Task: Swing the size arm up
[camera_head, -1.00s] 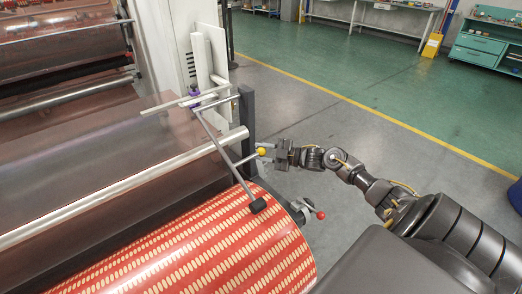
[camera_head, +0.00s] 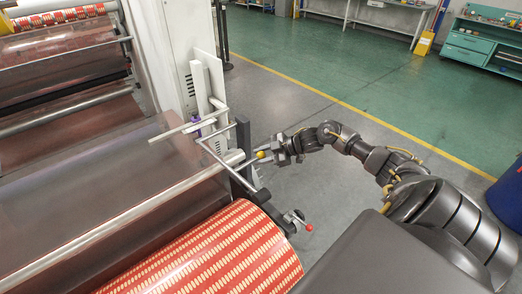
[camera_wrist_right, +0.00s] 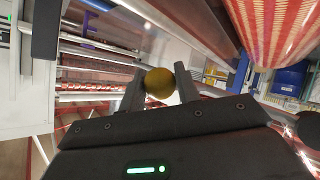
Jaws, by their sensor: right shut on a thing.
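The size arm is a thin grey rod (camera_head: 222,163) with a dark block (camera_head: 262,196) at its lower end. It slopes down to the right from the machine's side frame, with the block near the upper right end of the red and cream striped roll (camera_head: 212,248). I cannot tell whether the block touches the roll. My right gripper (camera_head: 264,154) is shut on a yellow ball knob beside the arm. In the right wrist view the yellow knob (camera_wrist_right: 160,83) sits between both fingers. My left gripper is not in view.
A dark upright post (camera_head: 243,138) stands just left of the knob. A red-tipped lever (camera_head: 309,227) sticks out at the roll's end. A steel bar (camera_head: 110,226) crosses above the roll.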

